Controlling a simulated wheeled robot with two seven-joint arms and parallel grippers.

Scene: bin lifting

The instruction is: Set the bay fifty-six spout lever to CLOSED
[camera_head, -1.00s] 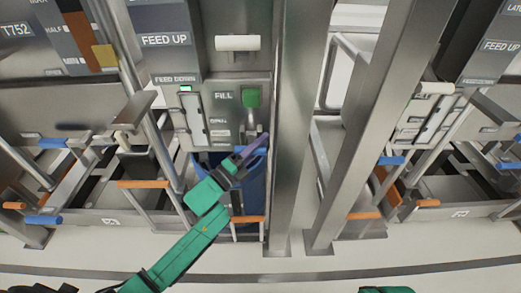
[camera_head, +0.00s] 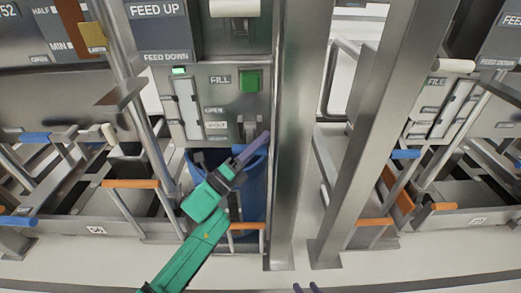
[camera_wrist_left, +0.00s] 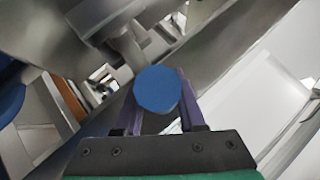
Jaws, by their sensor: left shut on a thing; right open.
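The bay panel in the middle of the head view has a green FILL button (camera_head: 250,80), an OPEN label (camera_head: 214,110) and a smaller label below that I cannot read for sure. A grey lever fitting (camera_head: 247,122) sits at the panel's lower right. My left gripper (camera_head: 252,149) is just below it, in front of the blue bin (camera_head: 254,190). In the left wrist view, the purple fingers are shut on a round blue knob (camera_wrist_left: 158,89). The knob's stem and the lever's exact setting are hidden. My right gripper (camera_head: 306,288) shows only two fingertips, apart, at the bottom edge.
A steel post (camera_head: 297,130) stands close right of the panel, and a slanted post (camera_head: 376,130) further right. An orange-handled bar (camera_head: 130,184) lies left of the bin, another (camera_head: 246,226) in front of it. Pale floor (camera_head: 110,264) is clear in front.

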